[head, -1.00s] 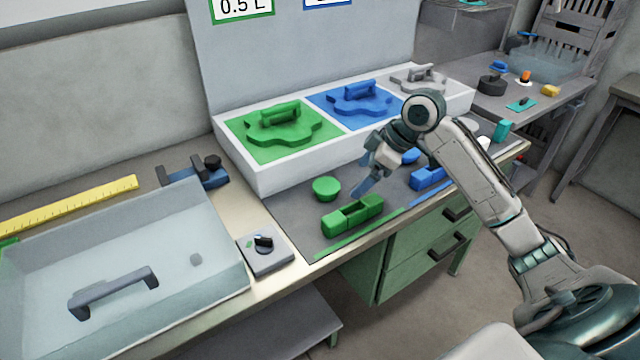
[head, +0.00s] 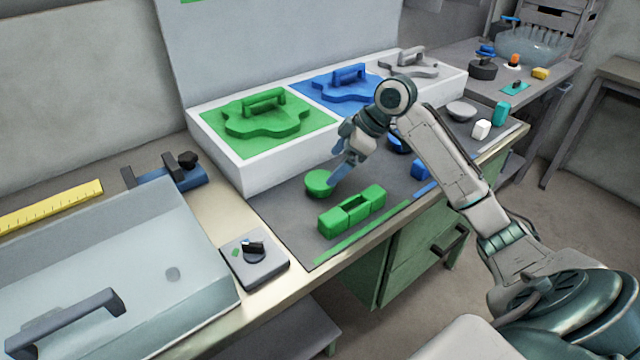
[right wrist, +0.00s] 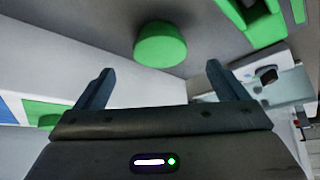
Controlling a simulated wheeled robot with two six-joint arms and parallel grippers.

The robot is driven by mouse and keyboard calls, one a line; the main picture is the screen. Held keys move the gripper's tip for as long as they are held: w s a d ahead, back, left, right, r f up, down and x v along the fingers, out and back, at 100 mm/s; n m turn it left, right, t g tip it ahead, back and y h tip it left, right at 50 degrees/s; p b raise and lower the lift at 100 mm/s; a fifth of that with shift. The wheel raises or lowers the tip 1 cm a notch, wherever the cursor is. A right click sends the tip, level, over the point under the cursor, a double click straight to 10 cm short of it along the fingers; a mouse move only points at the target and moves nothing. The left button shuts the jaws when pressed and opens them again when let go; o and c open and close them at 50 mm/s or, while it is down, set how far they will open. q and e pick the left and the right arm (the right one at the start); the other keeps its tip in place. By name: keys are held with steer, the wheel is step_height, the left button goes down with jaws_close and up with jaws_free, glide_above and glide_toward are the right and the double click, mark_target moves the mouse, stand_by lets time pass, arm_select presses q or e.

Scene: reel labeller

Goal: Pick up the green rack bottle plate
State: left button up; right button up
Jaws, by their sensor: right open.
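The green bottle plate (head: 266,116) lies flat on the green section of the white rack (head: 240,172), with a raised bar handle on top. My right gripper (head: 338,176) is open and empty, pointing down in front of the rack, to the right of and lower than the green plate. It is close to a round green knob-like piece (head: 319,183) on the dark mat. In the right wrist view that round piece (right wrist: 160,44) shows beyond the open fingers (right wrist: 152,85), and a bit of green from the rack is at the left edge. My left gripper is not in view.
A blue plate (head: 346,84) and a grey plate (head: 408,63) sit farther along the rack. A green block with a slot (head: 352,209) lies on the mat. A dial box (head: 254,259) and a clear-walled bin (head: 125,265) stand to the left.

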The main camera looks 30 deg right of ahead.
mark_target(321, 179)
steer(key=x, duration=0.2)
steer(key=shift+w+f, duration=0.2)
steer(key=x, duration=0.5)
steer(key=shift+a+p, duration=0.1)
steer(key=shift+p, duration=0.3)
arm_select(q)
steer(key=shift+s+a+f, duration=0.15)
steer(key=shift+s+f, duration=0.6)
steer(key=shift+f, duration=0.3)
arm_select(e)
steer(key=shift+s, duration=0.1)
steer(key=shift+c, duration=0.2)
steer(key=c, duration=1.1)
